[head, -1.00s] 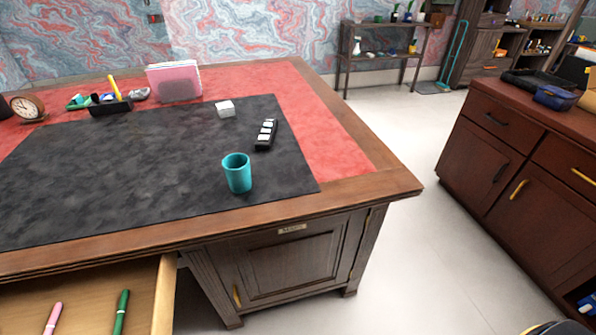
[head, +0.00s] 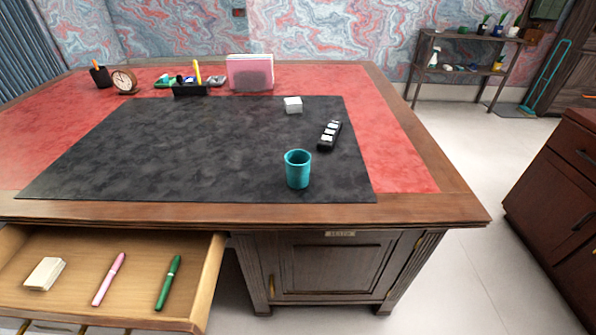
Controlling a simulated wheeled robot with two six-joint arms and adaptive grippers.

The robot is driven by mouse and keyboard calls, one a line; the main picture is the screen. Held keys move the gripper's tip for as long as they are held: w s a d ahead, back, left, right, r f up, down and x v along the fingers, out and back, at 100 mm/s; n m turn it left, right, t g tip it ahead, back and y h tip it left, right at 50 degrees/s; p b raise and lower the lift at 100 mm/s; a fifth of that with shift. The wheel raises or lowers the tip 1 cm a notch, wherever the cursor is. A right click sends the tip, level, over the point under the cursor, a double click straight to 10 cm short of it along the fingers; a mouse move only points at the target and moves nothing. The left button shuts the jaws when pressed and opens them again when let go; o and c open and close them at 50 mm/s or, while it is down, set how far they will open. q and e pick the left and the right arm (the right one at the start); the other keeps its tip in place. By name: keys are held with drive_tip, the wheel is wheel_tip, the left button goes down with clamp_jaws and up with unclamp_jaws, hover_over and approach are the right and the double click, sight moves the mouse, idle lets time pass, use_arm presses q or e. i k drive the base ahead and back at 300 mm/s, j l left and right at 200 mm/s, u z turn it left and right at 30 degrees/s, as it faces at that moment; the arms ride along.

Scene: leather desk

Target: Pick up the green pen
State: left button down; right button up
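The green pen (head: 168,282) lies in the open desk drawer (head: 208,278) at the lower left, near the drawer's right side. A pink pen (head: 109,279) lies to its left in the same drawer, apart from it. Both pens slant slightly, with their upper ends to the right. Neither of my grippers shows in the head view.
A cream block (head: 45,273) lies at the drawer's left. On the desk's black mat (head: 200,150) stand a teal cup (head: 298,170), a black remote-like object (head: 329,135) and a white box (head: 293,105). Open floor (head: 470,270) lies right of the desk.

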sight(159, 304)
drive_tip(key=u, duration=1.3)
